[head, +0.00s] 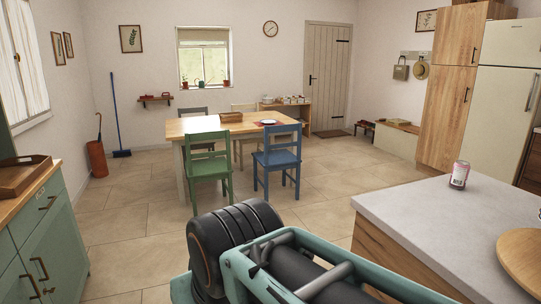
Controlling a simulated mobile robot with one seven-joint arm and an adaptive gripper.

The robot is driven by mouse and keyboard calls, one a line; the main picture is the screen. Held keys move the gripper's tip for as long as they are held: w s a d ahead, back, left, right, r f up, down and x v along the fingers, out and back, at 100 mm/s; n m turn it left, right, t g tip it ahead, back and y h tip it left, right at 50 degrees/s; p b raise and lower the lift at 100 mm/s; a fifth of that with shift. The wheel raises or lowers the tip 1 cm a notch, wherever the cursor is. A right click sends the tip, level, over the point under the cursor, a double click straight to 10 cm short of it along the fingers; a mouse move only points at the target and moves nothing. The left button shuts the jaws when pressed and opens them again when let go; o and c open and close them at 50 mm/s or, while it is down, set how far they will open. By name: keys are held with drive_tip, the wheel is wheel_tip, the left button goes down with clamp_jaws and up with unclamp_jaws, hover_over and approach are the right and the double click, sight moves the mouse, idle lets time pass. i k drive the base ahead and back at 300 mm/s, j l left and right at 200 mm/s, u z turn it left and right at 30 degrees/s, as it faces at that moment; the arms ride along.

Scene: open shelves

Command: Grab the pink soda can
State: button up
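The pink soda can (460,174) stands upright near the back edge of the grey-topped counter (420,212) at the right of the head view. It is pink with a pale, light-coloured lower part and a silvery top. Nothing touches it except the counter top. My teal and black arm fills the bottom middle of the view, to the left of and nearer than the can. I cannot make out my gripper's fingers in this view.
A round wooden board (522,262) lies on the counter, nearer than the can. A green cabinet with a wooden tray (22,175) stands at the left. A dining table (228,128) with green (207,165) and blue (277,158) chairs stands beyond. Tiled floor (330,185) is clear between.

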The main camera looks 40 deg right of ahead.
sight(461, 169)
drive_tip(key=z, duration=2.45)
drive_tip(key=i+j, duration=0.5)
drive_tip(key=i, duration=0.2)
drive_tip(key=i+j+z, duration=0.5)
